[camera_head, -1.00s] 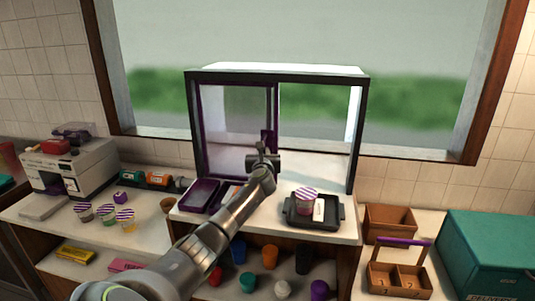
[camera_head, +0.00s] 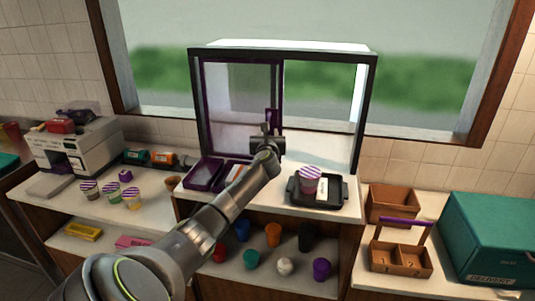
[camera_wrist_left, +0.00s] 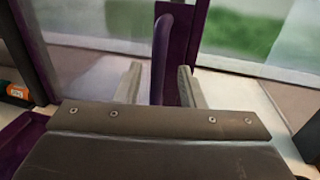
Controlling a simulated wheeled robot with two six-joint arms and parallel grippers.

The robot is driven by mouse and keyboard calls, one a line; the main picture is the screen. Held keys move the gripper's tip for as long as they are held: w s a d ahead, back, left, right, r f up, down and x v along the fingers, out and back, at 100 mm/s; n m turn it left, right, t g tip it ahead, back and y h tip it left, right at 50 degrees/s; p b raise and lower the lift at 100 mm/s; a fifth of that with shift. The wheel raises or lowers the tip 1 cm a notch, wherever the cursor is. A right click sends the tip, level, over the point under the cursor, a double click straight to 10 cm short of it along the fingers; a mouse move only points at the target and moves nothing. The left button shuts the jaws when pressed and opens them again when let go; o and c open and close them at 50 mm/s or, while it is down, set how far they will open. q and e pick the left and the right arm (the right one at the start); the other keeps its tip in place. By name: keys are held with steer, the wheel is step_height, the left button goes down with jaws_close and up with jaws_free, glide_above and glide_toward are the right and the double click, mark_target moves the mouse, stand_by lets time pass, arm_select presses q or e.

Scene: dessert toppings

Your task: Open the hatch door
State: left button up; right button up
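The hatch door (camera_head: 236,88) is a clear panel in a dark purple frame. It covers the left half of the black hatch frame, and the right half is clear of it. Its purple handle (camera_head: 272,118) stands upright near the panel's right edge. My left gripper (camera_head: 266,135) is at the handle. In the left wrist view, the two fingers of my left gripper (camera_wrist_left: 160,85) are apart, with the purple handle (camera_wrist_left: 162,55) between them. A gap shows on the left of the handle. Contact on the right cannot be told. My right gripper is out of view.
Below the hatch, a black tray (camera_head: 342,198) holds a striped-lid cup (camera_head: 310,180). A purple tray (camera_head: 204,174) lies left of my arm. A wooden carrier (camera_head: 400,258) and a teal delivery box (camera_head: 500,240) stand at the right.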

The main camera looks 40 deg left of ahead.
arm_select(q)
steer(key=b+v, duration=0.2)
steer(key=v, duration=1.3)
steer(key=shift+d+b, duration=0.15)
steer(key=shift+b, duration=0.25)
steer(key=shift+s, duration=0.15)
